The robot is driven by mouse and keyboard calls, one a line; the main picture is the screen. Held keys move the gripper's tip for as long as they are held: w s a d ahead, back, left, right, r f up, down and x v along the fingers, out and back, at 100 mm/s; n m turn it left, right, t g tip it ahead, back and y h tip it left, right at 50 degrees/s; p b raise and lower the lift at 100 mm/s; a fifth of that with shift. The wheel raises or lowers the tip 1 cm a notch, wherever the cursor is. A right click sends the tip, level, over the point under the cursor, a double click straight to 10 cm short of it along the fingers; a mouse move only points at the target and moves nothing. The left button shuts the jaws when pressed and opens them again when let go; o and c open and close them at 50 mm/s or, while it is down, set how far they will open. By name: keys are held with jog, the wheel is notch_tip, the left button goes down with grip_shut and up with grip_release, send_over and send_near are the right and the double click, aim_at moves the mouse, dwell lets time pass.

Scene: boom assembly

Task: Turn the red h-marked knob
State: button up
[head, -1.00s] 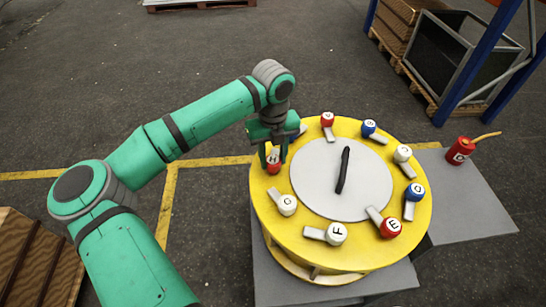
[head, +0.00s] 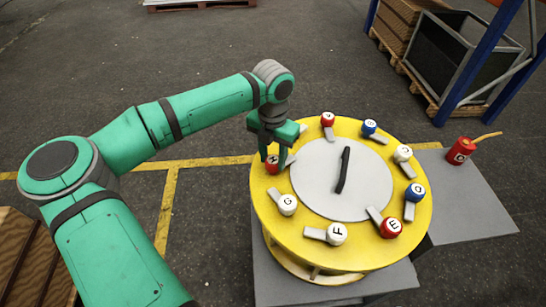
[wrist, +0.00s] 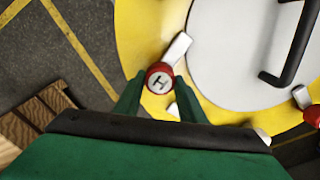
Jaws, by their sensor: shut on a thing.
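The red H-marked knob (head: 272,164) sits at the left edge of the yellow round disc (head: 277,246). In the wrist view the knob (wrist: 159,78) shows a white cap with a black H, and its grey pointer bar (wrist: 177,48) points up and to the right. My gripper (head: 273,160) is over the knob from above. In the wrist view its two green fingers stand on the left and right of the knob, shut on it. The fingers hide part of the knob's sides.
Other lettered knobs ring the disc, including white G (head: 287,204), white F (head: 336,233) and red E (head: 390,227). A black handle (head: 343,170) stands on the grey centre plate (head: 320,200). A red can (head: 460,151) stands on the grey table at right.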

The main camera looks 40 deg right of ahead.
aim_at(273, 160)
jog(key=m, duration=0.4)
jog(key=shift+w+m, duration=0.1)
jog(key=shift+m, duration=0.2)
jog(key=shift+r+m, duration=0.1)
jog(key=shift+m, duration=1.5)
jog(key=o, duration=1)
jog(key=shift+o, duration=0.2)
notch_tip(273, 160, up, 11)
jog(key=shift+f, duration=0.2)
